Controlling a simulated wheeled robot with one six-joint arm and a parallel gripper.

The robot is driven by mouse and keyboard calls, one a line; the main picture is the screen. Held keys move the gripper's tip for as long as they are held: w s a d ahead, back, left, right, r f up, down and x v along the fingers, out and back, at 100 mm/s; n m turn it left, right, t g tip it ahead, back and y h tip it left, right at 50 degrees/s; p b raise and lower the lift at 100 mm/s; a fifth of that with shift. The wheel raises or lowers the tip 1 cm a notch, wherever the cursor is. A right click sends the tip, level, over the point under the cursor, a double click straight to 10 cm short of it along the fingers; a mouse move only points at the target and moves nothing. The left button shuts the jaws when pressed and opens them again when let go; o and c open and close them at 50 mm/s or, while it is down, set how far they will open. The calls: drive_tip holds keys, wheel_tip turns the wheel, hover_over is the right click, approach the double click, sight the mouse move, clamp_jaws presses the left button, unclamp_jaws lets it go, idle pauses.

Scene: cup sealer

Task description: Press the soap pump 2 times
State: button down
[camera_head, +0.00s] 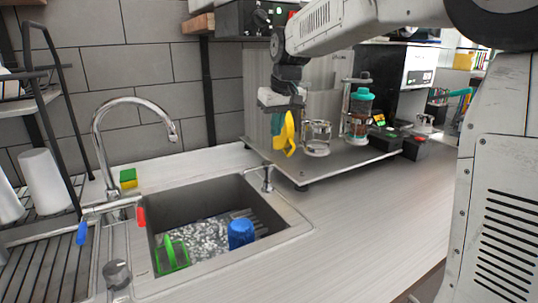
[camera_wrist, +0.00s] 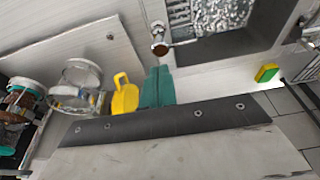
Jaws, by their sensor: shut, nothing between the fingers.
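The soap pump (camera_head: 267,178) is a slim metal dispenser on the counter at the sink's back right corner. It shows in the wrist view as a round, dark-topped head (camera_wrist: 160,48) with a spout. My gripper (camera_head: 276,130) has teal fingers pointing down above the counter, higher than the pump and slightly to its right in the head view. In the wrist view my gripper's fingers (camera_wrist: 158,72) are together, with nothing between them. The pump head is just above the fingertips in that picture, apart from them.
The sink (camera_head: 292,232) holds a blue cup (camera_head: 241,233) and a green item (camera_head: 173,255). A chrome faucet (camera_head: 97,130) stands left. A yellow item (camera_head: 287,136) and glass jug (camera_head: 317,138) are near the gripper. A sponge (camera_head: 128,178) lies behind the sink. The right counter is clear.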

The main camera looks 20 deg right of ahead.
sight(269, 164)
drive_tip(key=shift+w+f, duration=0.15)
drive_tip(key=shift+w, duration=0.7)
drive_tip(key=x, duration=1)
drive_tip(key=shift+a, duration=0.1)
drive_tip(key=shift+s+f, duration=0.1)
drive_tip(key=shift+f, duration=1.15)
